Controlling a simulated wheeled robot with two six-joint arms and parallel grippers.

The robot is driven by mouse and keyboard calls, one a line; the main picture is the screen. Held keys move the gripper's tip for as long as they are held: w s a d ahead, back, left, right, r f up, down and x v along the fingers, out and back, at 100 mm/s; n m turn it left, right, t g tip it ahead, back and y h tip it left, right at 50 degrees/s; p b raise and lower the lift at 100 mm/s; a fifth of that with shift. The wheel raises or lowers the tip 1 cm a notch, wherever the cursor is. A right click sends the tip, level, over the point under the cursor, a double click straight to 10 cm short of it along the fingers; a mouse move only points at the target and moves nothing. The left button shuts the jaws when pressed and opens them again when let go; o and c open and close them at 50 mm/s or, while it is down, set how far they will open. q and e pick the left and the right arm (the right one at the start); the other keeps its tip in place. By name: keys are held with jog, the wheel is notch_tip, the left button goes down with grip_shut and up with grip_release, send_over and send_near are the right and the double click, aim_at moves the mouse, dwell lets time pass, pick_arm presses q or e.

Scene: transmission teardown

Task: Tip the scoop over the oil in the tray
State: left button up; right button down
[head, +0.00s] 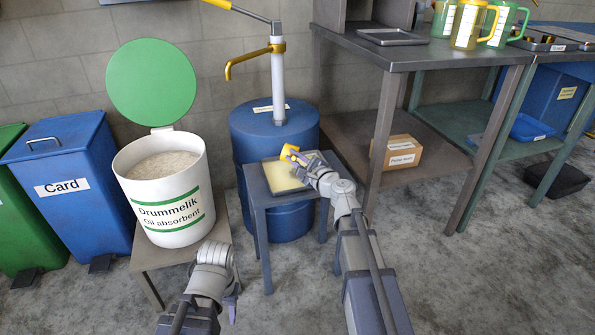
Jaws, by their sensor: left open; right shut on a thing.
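The tray (266,184) sits on a small grey stand in front of the blue drum. A pale yellow layer (283,179), which looks like the oil, fills its middle. My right gripper (303,163) is shut on the yellow scoop (289,153) and holds it over the tray's back right part. The gripper and wrist hide the tray's right side. Whether the scoop is level or tilted, and what is in it, is too small to tell. My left gripper (232,299) is open and empty, low in front of the white absorbent tub.
The white tub (162,218) of oil absorbent stands open on a low table left of the tray, its green lid (151,82) raised. The blue drum (248,130) with a pump stands behind the tray. A workbench (430,54) rises close on the right.

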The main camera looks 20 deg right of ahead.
jog(key=shift+s+d+f+m+t+b, duration=0.15)
jog(key=shift+d+m+t+b, duration=0.2)
jog(key=shift+b, duration=0.45)
jog(key=shift+s+d+f+m+t+b, duration=0.15)
jog(key=shift+m+t+b, duration=0.25)
jog(key=shift+b, duration=0.4)
